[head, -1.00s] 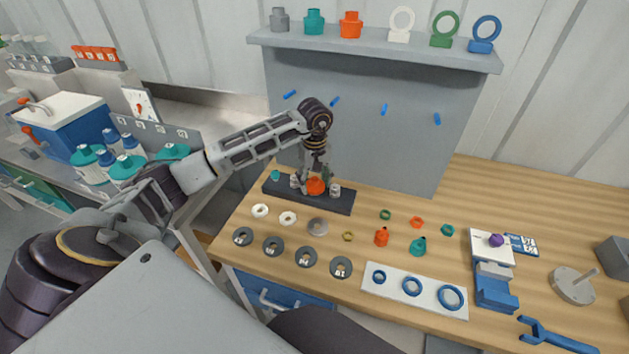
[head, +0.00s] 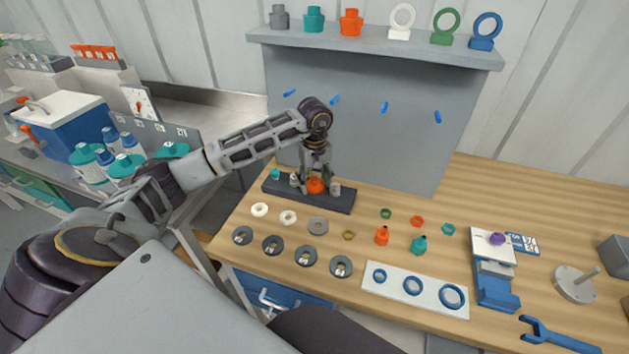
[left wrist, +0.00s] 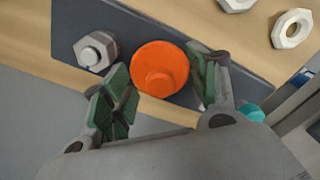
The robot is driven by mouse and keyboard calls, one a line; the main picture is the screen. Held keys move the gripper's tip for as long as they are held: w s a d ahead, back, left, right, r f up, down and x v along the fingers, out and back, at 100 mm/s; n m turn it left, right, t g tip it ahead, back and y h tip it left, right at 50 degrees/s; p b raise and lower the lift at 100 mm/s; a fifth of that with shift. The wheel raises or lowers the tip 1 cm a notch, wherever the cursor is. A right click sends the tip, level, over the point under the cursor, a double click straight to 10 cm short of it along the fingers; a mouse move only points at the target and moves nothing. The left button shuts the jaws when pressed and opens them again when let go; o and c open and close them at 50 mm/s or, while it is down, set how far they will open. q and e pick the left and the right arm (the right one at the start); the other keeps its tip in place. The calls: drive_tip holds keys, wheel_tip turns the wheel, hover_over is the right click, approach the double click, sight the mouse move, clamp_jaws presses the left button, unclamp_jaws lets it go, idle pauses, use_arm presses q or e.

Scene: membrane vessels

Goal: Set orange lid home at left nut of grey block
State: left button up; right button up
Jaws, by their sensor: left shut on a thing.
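The orange lid (head: 316,186) is between the fingers of my left gripper (head: 315,183), which is shut on it at the middle of the dark grey block (head: 345,203). In the left wrist view the round orange lid (left wrist: 160,69) shows from above, with a green finger pad on each side. A metal nut with a bolt end (left wrist: 96,50) stands on the block to its left there, apart from the lid. In the head view a nut (head: 335,189) shows right of the lid. What is under the lid is hidden. My right gripper is not in view.
A teal piece (head: 275,175) is at the block's left end. White rings (head: 260,210) and dark washers (head: 273,246) lie in front. A white plate with blue rings (head: 432,307) lies at the front edge. The grey panel (head: 365,150) stands behind.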

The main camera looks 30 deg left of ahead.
sight(314, 178)
use_arm(q)
drive_tip(key=shift+f, duration=0.1)
idle(0.3)
drive_tip(key=o, duration=1.1)
wheel_tip(314, 178, up, 12)
idle(0.4)
idle(1.3)
